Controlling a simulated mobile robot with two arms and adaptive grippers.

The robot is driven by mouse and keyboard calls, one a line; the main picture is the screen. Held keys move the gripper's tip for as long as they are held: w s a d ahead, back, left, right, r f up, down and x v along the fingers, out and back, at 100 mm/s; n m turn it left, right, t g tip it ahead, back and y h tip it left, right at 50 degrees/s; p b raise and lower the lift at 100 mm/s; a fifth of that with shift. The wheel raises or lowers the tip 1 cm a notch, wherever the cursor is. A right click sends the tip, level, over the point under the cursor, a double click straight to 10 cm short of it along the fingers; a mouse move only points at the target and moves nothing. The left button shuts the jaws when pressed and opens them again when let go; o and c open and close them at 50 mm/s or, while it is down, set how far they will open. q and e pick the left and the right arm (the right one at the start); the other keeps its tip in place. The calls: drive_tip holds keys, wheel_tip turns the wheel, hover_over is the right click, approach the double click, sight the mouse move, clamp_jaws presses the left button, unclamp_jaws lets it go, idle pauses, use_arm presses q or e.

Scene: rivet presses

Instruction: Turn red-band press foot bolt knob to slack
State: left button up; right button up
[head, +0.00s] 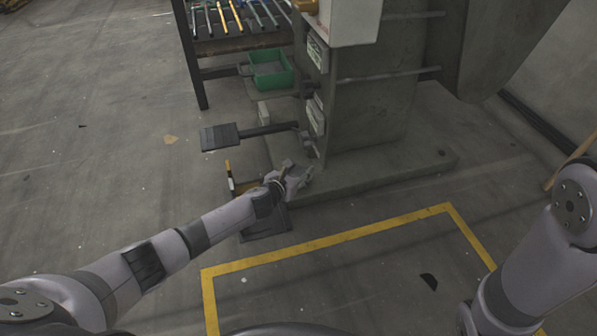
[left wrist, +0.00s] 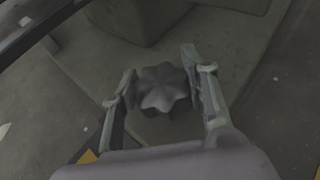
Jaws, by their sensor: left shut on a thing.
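The foot bolt knob (left wrist: 165,88) is a grey, lobed, star-shaped knob near the middle of the left wrist view. My left gripper (left wrist: 162,84) has one finger on each side of it and is shut on it. In the head view my left gripper (head: 299,178) is low at the foot of the grey press (head: 370,110), by the front edge of its base. The gripper hides the knob there. I cannot make out a red band on this press. My right gripper is out of view; only part of the right arm shows.
A black pedal (head: 219,137) on a bar sticks out left of the press. A dark plate (head: 264,222) lies under my left forearm. A green bin (head: 270,69) and a rack of tools (head: 240,30) stand behind.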

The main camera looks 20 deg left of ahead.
use_arm(q)
drive_tip(key=c, duration=0.4)
drive_tip(key=shift+o, duration=0.2)
drive_tip(key=shift+n+y, duration=0.3)
drive_tip(key=shift+y, duration=0.1)
drive_tip(key=shift+d+n+y, duration=0.15)
drive_tip(key=shift+n+y, duration=0.45)
drive_tip(key=shift+y, duration=0.1)
drive_tip(key=n+y+p, duration=0.1)
drive_tip(key=n+y, duration=0.1)
drive_tip(key=y, duration=0.1)
drive_tip(key=shift+n, duration=0.3)
drive_tip(key=n+g+y, duration=0.1)
drive_tip(key=n+y, duration=0.1)
drive_tip(key=shift+n+y, duration=0.3)
drive_tip(key=shift+y, duration=0.1)
drive_tip(key=shift+n+g+y+b, duration=1.25)
drive_tip(key=shift+n+g+y, duration=0.05)
drive_tip(key=shift+n+y, duration=0.7)
drive_tip(key=shift+a, duration=0.2)
